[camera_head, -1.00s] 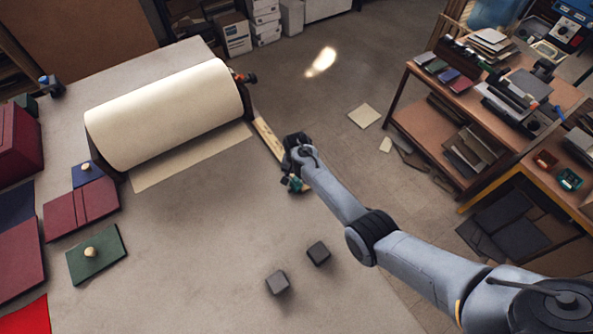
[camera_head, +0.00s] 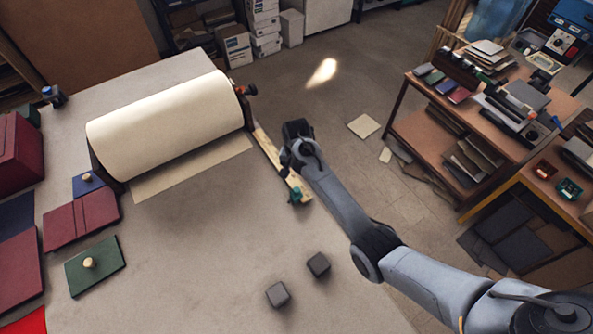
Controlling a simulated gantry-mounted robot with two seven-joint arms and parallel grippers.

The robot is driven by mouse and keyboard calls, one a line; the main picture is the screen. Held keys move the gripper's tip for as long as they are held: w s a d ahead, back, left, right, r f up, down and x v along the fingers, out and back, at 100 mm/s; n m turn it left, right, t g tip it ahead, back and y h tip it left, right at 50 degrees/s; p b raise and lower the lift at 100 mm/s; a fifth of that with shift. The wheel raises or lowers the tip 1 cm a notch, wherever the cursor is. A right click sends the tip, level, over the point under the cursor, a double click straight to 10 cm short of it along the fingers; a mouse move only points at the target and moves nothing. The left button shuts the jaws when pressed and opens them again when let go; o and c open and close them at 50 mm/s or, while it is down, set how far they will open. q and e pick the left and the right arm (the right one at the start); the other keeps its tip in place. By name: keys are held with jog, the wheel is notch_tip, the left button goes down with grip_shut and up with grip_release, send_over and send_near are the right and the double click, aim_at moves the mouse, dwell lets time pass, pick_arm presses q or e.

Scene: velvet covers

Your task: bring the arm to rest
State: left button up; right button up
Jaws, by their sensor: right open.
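My right arm (camera_head: 345,205) comes in from the lower right and reaches to the right edge of the worktable. My right gripper (camera_head: 297,130) is at its far end, beside the wooden strip (camera_head: 268,147) and past the table's edge in the picture. Its fingers are dark and small, and I see nothing held in them. The green clamp (camera_head: 296,195) at the near end of the strip is in clear view, apart from the gripper. My left gripper is out of view.
A large cream roll (camera_head: 165,122) lies at the back of the worktable (camera_head: 190,260). Two dark blocks (camera_head: 278,294) sit near the arm. A green cover with a knob (camera_head: 95,267) and red covers (camera_head: 80,220) lie at left. The table's middle is clear.

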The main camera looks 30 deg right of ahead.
dwell(0.3)
jog(key=s+a+n+t+p, duration=0.25)
jog(key=s+n, duration=0.35)
jog(key=s, duration=1.1)
jog(key=s+a+r+n+p, duration=0.1)
jog(key=s+a+r+n, duration=0.1)
jog(key=s+r, duration=0.2)
jog(key=s+a+r+n+t+p, duration=0.1)
jog(key=s+r, duration=0.4)
jog(key=s, duration=0.6)
jog(key=shift+a+r+n, duration=0.25)
jog(key=shift+a+n, duration=0.6)
jog(key=shift+n, duration=0.15)
jog(key=shift+s, duration=0.1)
